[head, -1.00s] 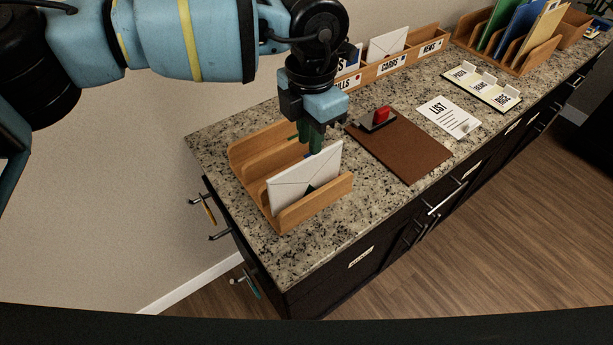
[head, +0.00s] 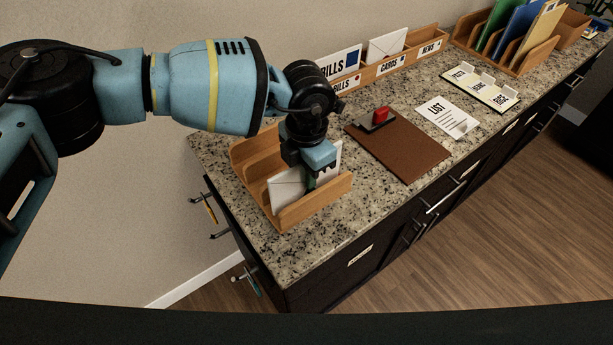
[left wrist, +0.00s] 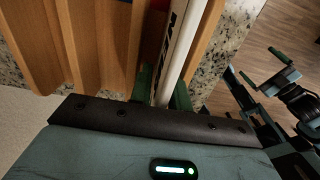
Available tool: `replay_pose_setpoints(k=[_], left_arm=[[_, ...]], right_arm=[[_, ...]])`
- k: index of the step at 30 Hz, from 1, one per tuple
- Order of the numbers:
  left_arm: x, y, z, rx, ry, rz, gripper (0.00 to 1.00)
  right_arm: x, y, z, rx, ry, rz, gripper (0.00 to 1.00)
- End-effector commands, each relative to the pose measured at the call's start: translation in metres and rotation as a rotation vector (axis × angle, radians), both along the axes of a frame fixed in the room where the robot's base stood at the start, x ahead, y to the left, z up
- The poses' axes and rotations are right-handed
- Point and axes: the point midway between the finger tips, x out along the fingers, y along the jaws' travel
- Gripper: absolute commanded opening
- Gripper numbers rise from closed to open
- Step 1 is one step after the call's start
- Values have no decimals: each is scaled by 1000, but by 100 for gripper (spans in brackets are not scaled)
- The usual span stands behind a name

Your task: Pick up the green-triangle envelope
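The white envelope (head: 285,189) stands upright in the front slot of a wooden rack (head: 318,202) at the counter's left end. Its green triangle mark is hidden behind my gripper in the head view. My left gripper (head: 311,185) is down over the envelope's right part. In the left wrist view the envelope (left wrist: 184,45) shows edge-on between the two green fingers of my left gripper (left wrist: 162,92), one on each side, and the gripper looks open around it. My right gripper (left wrist: 264,67) shows small at the right of the left wrist view, fingers apart and empty.
Rack dividers (left wrist: 118,45) stand close beside the left fingers. A brown board (head: 405,150) with a red-handled stamp (head: 380,115) lies to the right, near a list sheet (head: 446,115). A labelled wooden sorter (head: 385,66) stands along the wall.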

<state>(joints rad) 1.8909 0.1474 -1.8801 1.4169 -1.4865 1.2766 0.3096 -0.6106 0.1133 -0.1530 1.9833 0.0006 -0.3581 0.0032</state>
Motion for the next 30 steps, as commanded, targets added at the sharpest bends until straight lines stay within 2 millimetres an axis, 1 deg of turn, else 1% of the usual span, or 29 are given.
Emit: replay_pose_setpoints(k=[1,3,9,10,14,25,28,30], left_arm=[[-1,0,-5,1,2,0,18],[-1,0,-8,0,1,0,18],[0,0,-9,0,1,0,18],[0,0,-9,0,1,0,17],[0,0,-8,0,1,0,0],[0,0,-6,0,0,1,0],[1,0,3,0,-1,1,0],[1,0,13,-2,-3,1,0]], right_arm=[[0,0,0,0,0,0,100],[0,0,0,0,0,0,100],[0,0,0,0,0,0,100],[0,0,0,0,0,0,100],[0,0,0,0,0,0,100],[0,0,0,0,0,0,100],[0,0,0,0,0,0,100],[0,0,0,-1,0,1,100]])
